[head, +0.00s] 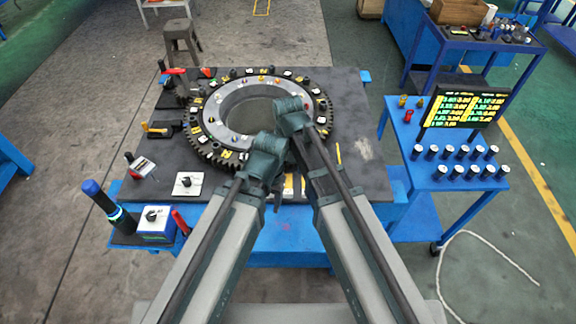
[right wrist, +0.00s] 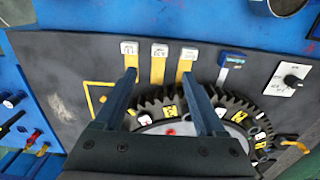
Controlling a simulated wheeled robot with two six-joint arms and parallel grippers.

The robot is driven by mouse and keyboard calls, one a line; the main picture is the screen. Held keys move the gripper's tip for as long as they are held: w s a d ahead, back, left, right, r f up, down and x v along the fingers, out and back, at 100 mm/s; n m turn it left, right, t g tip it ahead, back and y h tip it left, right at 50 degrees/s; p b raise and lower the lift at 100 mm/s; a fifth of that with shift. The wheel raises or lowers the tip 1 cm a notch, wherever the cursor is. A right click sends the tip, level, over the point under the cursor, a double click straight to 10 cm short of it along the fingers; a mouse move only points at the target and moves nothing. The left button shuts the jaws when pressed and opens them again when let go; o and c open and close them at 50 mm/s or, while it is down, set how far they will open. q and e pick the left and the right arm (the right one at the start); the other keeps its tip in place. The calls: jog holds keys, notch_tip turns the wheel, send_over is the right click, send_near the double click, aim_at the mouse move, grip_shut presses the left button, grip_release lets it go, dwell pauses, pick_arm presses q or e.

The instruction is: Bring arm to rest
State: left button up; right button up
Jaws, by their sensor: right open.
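My right gripper (right wrist: 159,76) is open in the right wrist view, with two blue fingers spread apart and nothing between them. It is above the near edge of the black toothed ring (right wrist: 240,112), close to several yellow tagged pieces (right wrist: 158,66). I cannot tell whether a fingertip touches one. In the head view my two arms come in from the bottom and meet over the near side of the ring gear (head: 205,150). There my right gripper is mostly hidden between the arm links. I cannot make out my left gripper.
The gear lies on a dark-topped blue workbench (head: 365,175). A dial box (head: 157,224) and a dark blue cylinder (head: 100,197) stand at its near left corner. A blue side table (head: 425,180) with several capped cylinders and a display (head: 463,107) stands right. A stool (head: 181,35) stands behind.

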jog(key=s+d+f+n+b, duration=0.2)
jog(key=s+d, duration=0.1)
jog(key=s, duration=0.3)
jog(key=s+d+f+n+h+b, duration=0.1)
jog(key=s+d+f+b, duration=0.2)
jog(key=s, duration=0.3)
jog(key=shift+s+f+n, duration=0.15)
jog(key=shift+s+n, duration=0.15)
jog(key=shift+n, duration=0.1)
jog(key=shift+w, duration=0.1)
